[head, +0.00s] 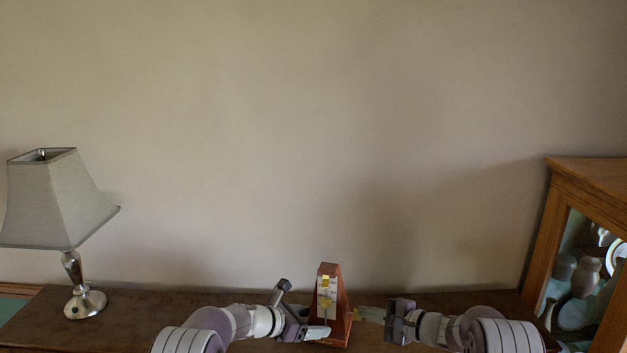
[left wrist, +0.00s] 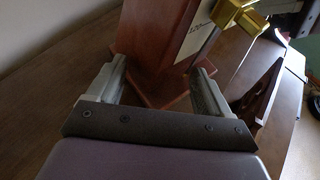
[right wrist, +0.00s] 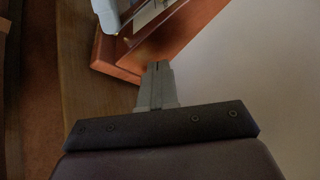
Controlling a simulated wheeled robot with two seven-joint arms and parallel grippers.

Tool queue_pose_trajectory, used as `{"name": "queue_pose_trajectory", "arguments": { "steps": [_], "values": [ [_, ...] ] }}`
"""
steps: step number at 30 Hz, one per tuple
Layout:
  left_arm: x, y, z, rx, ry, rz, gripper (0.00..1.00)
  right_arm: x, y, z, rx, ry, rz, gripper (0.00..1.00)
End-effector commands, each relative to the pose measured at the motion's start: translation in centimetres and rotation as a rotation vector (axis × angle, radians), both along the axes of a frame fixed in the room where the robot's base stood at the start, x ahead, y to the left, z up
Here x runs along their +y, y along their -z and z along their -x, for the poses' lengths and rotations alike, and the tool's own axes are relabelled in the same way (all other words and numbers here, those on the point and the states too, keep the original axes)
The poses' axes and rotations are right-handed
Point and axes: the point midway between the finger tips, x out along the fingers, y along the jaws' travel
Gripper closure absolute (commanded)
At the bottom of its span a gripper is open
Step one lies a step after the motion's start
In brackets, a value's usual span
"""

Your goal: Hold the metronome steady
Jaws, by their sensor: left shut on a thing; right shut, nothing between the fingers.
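The metronome (head: 327,285) is a reddish-brown wooden tapered case with a pale scale and yellow parts on its front. It stands upright on the piano top. My left gripper (head: 312,326) is shut on its lower body; in the left wrist view the two fingers (left wrist: 157,85) lie on either side of the wooden case (left wrist: 155,35). My right gripper (head: 368,314) is shut and empty at the metronome's right side. In the right wrist view its closed fingers (right wrist: 157,80) point at the wooden base (right wrist: 115,65); I cannot tell whether they touch it.
The dark wooden piano top (head: 130,309) runs along the wall. A table lamp (head: 73,265) with a grey shade stands on it at the left. A glass-fronted wooden cabinet (head: 543,262) with pale crockery is at the right. Between lamp and left arm the top is clear.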

Motion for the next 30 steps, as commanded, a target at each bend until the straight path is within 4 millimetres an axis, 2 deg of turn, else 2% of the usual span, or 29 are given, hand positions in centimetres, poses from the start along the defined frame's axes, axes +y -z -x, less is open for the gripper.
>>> {"name": "queue_pose_trajectory", "arguments": {
  "steps": [1,9,12,20,25,30],
  "values": [
    [0.0,2.3,0.8,0.032,0.007,-0.019,0.57,-0.7,0.2,0.1,0.0,0.002,0.0,1.0],
    [0.0,2.3,0.8,0.032,0.007,-0.019,0.57,-4.8,0.2,1.1,0.0,0.004,0.0,1.0],
    [0.0,2.3,0.8,0.031,0.008,-0.02,0.57,-5.4,0.2,1.3,0.0,0.002,-0.001,1.0],
    [0.0,2.3,0.8,0.031,0.008,-0.02,0.57,-5.5,0.3,1.4,0.002,0.001,-0.001,1.0],
    [0.0,2.3,0.8,0.031,0.008,-0.02,0.57,-5.9,2.5,3.3,0.005,0.007,-0.001,1.0],
    [0.0,2.3,0.8,0.031,0.008,-0.02,0.57,-4.6,2.7,3.1,0.001,0.006,0.0,1.0]
  ]
}}
